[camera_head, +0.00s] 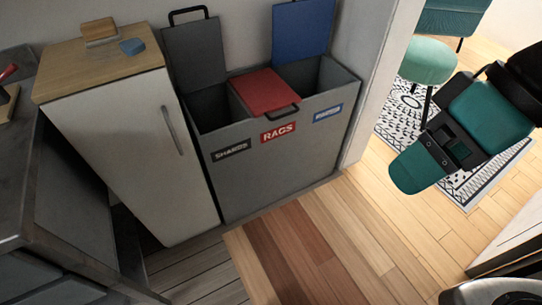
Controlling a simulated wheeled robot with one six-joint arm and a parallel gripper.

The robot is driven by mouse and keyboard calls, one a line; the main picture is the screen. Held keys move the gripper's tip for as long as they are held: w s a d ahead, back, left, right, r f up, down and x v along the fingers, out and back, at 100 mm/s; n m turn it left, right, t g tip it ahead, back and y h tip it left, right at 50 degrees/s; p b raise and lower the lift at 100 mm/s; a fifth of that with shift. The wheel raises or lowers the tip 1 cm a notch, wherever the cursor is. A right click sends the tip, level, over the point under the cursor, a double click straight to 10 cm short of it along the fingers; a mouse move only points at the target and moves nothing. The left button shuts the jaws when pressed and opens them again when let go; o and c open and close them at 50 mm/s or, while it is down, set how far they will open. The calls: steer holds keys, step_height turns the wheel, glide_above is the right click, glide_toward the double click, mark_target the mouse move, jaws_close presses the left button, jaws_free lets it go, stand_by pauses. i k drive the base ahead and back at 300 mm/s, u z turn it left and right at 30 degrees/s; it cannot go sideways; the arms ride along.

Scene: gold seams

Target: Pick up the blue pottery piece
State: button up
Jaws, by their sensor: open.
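The blue pottery piece (132,46) is a small, flat, blue-grey shard. It lies on the wooden top of the white cabinet (141,145) at the upper left, near the right part of the top. My gripper (454,146) shows at the right, at the end of my black and teal arm. It is open, with nothing seen in it, though its fingers are hard to make out. It is far to the right of the pottery piece and apart from it.
Beside the cabinet stands a grey bin (277,171) with a red RAGS lid (265,92) down and grey and blue lids raised. A dark counter (18,190) is at the left. The wooden floor (330,245) is clear.

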mark_target(131, 46)
steer(key=u, duration=1.6)
steer(key=i, duration=0.9)
steer(key=z, duration=0.5)
